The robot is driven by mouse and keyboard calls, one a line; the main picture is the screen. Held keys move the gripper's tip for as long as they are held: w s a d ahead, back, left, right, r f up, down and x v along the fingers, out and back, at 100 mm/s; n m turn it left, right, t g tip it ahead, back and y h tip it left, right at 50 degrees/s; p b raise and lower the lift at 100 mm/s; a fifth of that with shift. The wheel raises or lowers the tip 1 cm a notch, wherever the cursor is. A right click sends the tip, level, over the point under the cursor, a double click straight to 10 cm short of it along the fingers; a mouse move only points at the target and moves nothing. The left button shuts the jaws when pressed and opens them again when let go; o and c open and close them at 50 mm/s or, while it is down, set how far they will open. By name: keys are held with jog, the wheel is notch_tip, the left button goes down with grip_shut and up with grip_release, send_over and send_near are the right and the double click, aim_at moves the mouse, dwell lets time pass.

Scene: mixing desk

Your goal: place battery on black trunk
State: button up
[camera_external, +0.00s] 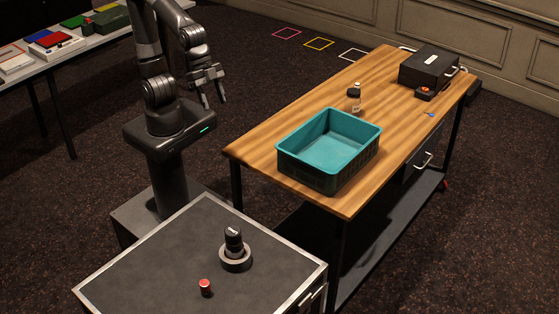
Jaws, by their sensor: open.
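A small red cylinder (205,288), which looks like a battery, stands upright on the dark, metal-edged top of a large trunk-like box (150,275) in the foreground. A black case (428,68) with handles lies at the far end of the wooden table. I cannot tell which of these two is the black trunk. My gripper (214,98) is open and empty, in the air left of the wooden table's near corner, with its fingers pointing down. It is far from both the red cylinder and the black case.
A black device in a round ring (235,260) stands beside the red cylinder. A teal crate (318,172) sits on the wooden table (265,137), with a small bottle (355,98) behind it. A red-topped dark item (425,92) lies by the case. A side table (60,57) holds boxes.

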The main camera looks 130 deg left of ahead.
jog(key=s+a, duration=0.3)
jog(key=s, duration=0.4)
jog(key=s+a+n+y, duration=0.1)
jog(key=s+a, duration=0.2)
jog(key=s, duration=0.4)
